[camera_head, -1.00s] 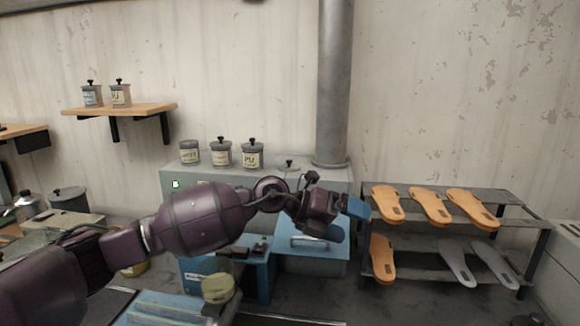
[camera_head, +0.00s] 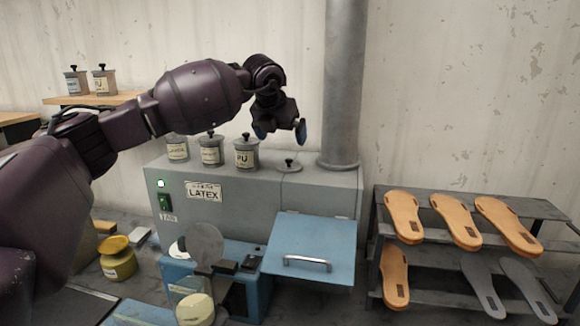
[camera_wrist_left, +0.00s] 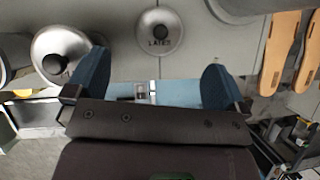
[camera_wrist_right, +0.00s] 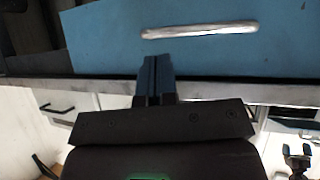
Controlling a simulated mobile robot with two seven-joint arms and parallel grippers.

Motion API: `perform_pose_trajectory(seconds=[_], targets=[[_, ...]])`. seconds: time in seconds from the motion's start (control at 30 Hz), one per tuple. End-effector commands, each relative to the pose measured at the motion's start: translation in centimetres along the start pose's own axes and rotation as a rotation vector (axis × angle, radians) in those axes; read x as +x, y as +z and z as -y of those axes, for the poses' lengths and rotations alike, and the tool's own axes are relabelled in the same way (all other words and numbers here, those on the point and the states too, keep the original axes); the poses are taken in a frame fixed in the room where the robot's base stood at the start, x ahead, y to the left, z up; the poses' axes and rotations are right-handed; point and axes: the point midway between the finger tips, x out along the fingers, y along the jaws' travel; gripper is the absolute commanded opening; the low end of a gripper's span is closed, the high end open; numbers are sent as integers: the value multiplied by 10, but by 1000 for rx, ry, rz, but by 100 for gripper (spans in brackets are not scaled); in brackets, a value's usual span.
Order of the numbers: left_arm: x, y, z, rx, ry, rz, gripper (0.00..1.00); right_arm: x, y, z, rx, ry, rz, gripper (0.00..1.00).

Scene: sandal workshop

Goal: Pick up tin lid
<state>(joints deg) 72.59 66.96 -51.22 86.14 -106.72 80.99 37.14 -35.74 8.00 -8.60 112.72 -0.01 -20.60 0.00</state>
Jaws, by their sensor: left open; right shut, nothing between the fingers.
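The tin lid (camera_head: 289,167) is a grey disc with a black knob. It lies flat by itself on top of the grey machine, right of the PU tin (camera_head: 246,158). In the left wrist view the lid (camera_wrist_left: 159,33) reads LATEX and lies beyond the fingertips, between their lines. My left gripper (camera_head: 280,132) is open and empty, above and slightly left of the lid, apart from it. Its blue fingers show in the left wrist view (camera_wrist_left: 152,85). My right gripper (camera_wrist_right: 155,75) is shut and empty, in front of the blue panel (camera_wrist_right: 100,35); I cannot make it out in the head view.
Lidded tins (camera_head: 211,150) stand in a row left of the lid. A thick grey pipe (camera_head: 343,80) rises close on its right. The blue panel (camera_head: 310,245) with a handle is below in front. A rack (camera_head: 375,240) of soles stands at right.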

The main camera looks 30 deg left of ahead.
Motion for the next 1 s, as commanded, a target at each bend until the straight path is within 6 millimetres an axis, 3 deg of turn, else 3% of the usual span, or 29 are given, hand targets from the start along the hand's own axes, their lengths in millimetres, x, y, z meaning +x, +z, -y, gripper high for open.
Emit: perform_pose_trajectory(seconds=[0.1,0.37,0.7,1.0], targets=[[20,-1,1,-1,-1,-2,100,2,0,0,-2,-1,-4,0],[37,-2,1,0,-1,-1,100,6,-8,1,-4,-3,-23,0],[79,-7,2,0,-2,-1,100,9,-5,1,-5,-3,-23,0],[83,-7,2,1,-2,0,97,9,-6,1,-5,-3,-25,0]])
